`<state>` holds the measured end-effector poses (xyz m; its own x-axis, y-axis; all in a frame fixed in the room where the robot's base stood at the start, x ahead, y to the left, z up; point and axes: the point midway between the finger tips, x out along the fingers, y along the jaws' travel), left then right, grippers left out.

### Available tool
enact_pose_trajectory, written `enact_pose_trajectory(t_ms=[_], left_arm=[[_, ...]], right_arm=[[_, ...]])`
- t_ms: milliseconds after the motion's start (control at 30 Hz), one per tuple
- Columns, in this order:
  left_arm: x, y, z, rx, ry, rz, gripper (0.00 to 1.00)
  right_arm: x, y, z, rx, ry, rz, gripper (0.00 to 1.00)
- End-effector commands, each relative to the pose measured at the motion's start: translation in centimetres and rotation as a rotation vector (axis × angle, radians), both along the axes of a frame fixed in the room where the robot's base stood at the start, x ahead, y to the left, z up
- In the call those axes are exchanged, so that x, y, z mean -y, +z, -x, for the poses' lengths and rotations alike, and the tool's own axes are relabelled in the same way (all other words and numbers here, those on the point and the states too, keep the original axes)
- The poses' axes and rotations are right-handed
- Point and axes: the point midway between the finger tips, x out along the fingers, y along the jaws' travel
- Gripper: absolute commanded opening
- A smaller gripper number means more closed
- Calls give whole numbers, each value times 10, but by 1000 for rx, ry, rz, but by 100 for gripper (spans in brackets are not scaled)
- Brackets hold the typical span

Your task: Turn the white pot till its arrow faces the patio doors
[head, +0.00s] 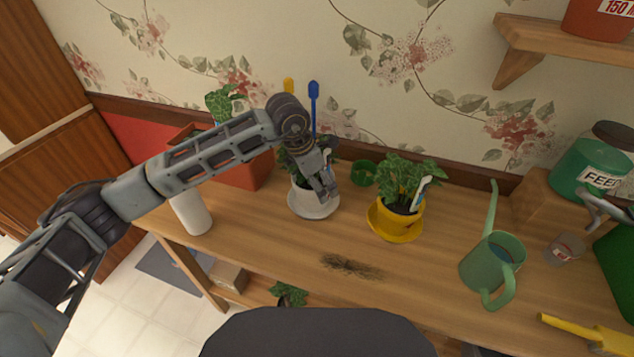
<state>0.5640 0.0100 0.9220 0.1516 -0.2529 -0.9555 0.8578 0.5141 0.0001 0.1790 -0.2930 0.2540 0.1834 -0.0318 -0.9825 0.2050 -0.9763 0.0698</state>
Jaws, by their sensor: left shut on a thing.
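The white pot (303,203) stands upright on the wooden table, left of the yellow pot, with a leafy green plant in it. My left gripper (327,188) reaches down over its right side, with its fingers shut on the pot's rim. The gripper and wrist cover part of the plant and the rim. I see no arrow on the visible side of the pot. The patio doors cannot be made out in this view. My right gripper is not in view.
A yellow pot (402,222) with a plant stands close to the right. A green watering can (490,262) is farther right. A white cylinder (191,214) stands at the left, before a terracotta planter (243,172). Spilled soil (352,266) lies on the open front table.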

Motion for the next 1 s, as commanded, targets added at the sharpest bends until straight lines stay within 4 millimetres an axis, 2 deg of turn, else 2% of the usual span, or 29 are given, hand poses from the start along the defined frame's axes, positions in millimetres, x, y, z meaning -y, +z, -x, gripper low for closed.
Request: enact_pose_trajectory(t_ms=[267,667,1000], left_arm=[[0,1,-1,2,96,2,51],[0,1,-1,3,111,2,51],[-1,0,-2,2,228,1,51]], right_arm=[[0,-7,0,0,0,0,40],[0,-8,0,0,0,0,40],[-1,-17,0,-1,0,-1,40]])
